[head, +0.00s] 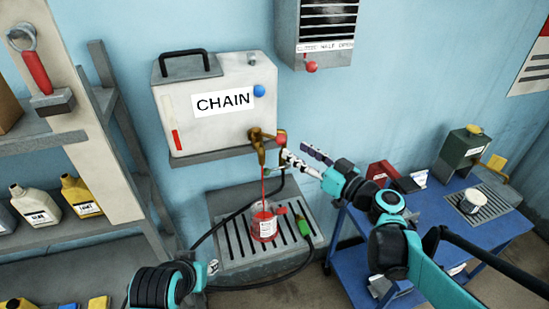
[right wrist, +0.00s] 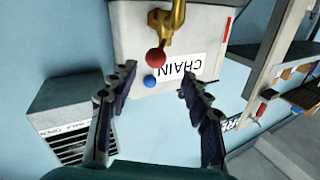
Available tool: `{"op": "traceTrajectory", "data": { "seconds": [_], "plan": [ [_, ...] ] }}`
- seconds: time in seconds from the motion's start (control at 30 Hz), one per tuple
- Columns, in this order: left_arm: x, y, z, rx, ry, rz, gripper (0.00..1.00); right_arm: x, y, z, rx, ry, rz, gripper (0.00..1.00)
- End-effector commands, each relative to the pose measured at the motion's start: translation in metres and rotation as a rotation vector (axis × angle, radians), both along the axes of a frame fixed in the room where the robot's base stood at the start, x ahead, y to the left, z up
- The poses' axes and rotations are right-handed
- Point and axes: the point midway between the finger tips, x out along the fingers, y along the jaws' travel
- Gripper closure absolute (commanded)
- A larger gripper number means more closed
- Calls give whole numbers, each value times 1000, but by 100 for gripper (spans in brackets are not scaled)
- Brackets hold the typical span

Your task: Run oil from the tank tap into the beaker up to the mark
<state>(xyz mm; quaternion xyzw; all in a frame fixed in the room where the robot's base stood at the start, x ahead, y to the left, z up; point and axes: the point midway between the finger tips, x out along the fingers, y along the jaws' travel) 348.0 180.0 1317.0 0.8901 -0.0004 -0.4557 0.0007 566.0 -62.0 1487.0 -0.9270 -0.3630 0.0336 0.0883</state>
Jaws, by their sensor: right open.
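The white tank (head: 215,108) labelled CHAIN sits on a wall shelf. It also shows upside down in the right wrist view (right wrist: 205,40). Its brass tap (head: 257,147) has a red knob (head: 281,139). A thin red stream runs from the tap into the beaker (head: 264,227), which stands on the drip grate with red liquid inside. Its mark and exact level are too small to read. My right gripper (head: 297,157) is open and empty just right of the tap, fingers pointing at it. My left arm shows at the bottom left; its finger opening is unclear (head: 207,267).
A green object (head: 303,227) lies on the grate (head: 233,246) beside the beaker. A black hose loops around the grate. A louvred wall box (head: 316,40) hangs above right. A blue cart (head: 425,217) stands right, and shelves with bottles (head: 80,195) stand left.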

Motion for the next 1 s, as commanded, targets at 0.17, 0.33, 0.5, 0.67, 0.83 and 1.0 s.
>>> {"op": "traceTrajectory", "data": {
  "seconds": [0.17,0.33,0.5,0.67,0.83,1.0],
  "plan": [
    [0,0,4,0,0,0,64,17,16,1,0,0,0,51],
    [0,0,8,0,0,0,64,38,36,1,0,-1,0,51],
    [0,0,10,0,0,0,64,52,48,1,0,-1,-2,51],
    [0,0,10,0,0,0,64,56,51,1,0,-2,-4,51],
    [0,0,10,0,0,0,64,56,51,1,0,-2,-4,51],
    [0,0,10,0,0,0,64,56,51,1,0,-2,-4,91]
  ]
}}
